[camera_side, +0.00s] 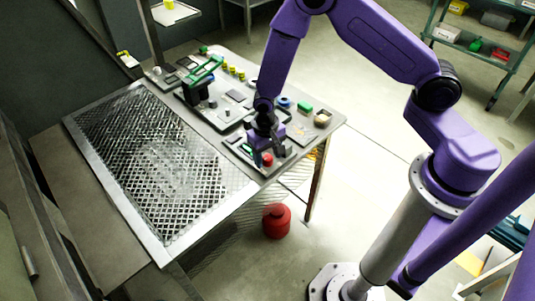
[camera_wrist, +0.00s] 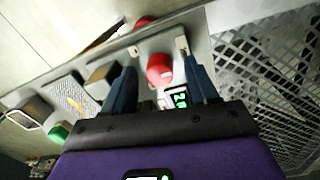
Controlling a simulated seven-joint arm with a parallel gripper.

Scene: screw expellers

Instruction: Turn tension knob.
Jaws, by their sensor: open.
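A red round knob (camera_wrist: 159,69) stands on a grey panel beside a small display with green digits (camera_wrist: 179,98). It also shows in the side view (camera_side: 267,159) at the near end of the table. I see no label that marks it as the tension knob. My gripper (camera_wrist: 161,66) is open over the panel, its two dark blue fingers apart with the red knob between them in the picture. I cannot tell whether either finger touches it. In the side view my gripper (camera_side: 266,136) points down at this panel.
A green button (camera_wrist: 59,133) and square-edged fittings sit left of the knob. A metal mesh tray (camera_side: 150,160) lies left of the panel. Several small parts and a green-handled device (camera_side: 203,75) stand farther back. A red canister (camera_side: 276,220) is on the floor.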

